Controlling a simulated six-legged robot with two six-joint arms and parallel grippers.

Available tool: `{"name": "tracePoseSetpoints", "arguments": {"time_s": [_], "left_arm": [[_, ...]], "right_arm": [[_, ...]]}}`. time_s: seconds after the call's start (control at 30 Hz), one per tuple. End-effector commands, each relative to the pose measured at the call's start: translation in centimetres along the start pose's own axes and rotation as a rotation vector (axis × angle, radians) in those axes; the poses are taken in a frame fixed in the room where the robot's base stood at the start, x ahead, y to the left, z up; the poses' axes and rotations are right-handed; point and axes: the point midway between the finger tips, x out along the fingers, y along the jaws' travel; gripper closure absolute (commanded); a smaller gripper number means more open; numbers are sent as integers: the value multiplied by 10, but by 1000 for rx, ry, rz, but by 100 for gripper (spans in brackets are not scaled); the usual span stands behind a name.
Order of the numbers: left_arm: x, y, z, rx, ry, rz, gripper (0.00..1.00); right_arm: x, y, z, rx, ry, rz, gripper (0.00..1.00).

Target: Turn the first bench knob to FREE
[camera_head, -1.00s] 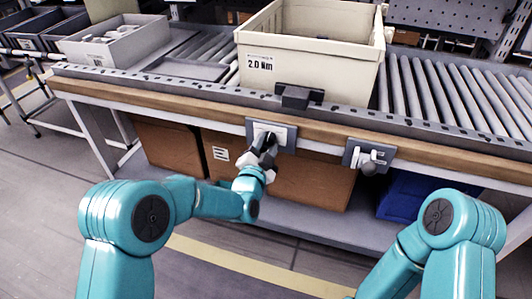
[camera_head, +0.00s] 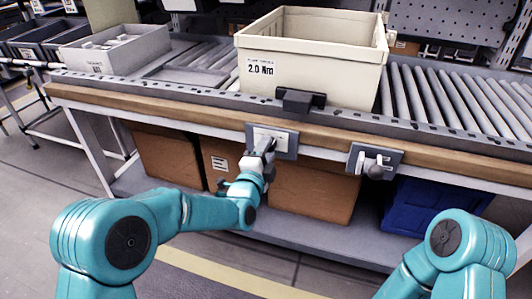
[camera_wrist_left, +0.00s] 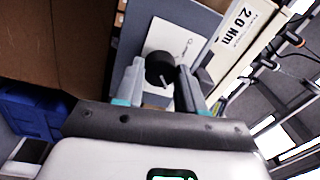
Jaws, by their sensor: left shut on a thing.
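The first bench knob is a dark round knob (camera_wrist_left: 160,68) with a pale pointer line, on a light plate in the left wrist view. Its grey mounting panel (camera_head: 287,141) is on the bench's front edge in the head view, where the knob is mostly hidden. My left gripper (camera_wrist_left: 160,82) is shut on the knob, one finger on each side of it. It also shows in the head view (camera_head: 264,150), reaching up to the panel. The lettering on the plate is too small to read. My right gripper is out of view; only my right arm shows.
A second knob panel (camera_head: 366,159) is to the right on the same edge. A cream bin marked 2.0 Nm (camera_head: 300,75) stands on the rollers above. Brown boxes (camera_head: 310,195) and a blue crate (camera_head: 430,205) are on the lower shelf.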

Motion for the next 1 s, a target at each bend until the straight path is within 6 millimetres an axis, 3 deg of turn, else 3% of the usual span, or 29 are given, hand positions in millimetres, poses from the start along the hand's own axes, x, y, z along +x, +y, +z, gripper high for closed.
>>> {"name": "tracePoseSetpoints", "arguments": {"time_s": [0.47,0.5,0.57,0.87,1.0], "left_arm": [[0,0,0,14,2,0,92],[0,0,0,14,2,0,52],[0,0,0,13,1,0,36],[-1,0,0,12,1,0,36],[-13,-1,0,12,1,1,36]], "right_arm": [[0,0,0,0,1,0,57],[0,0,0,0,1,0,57],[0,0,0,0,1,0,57],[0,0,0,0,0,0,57],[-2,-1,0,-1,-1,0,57]]}}
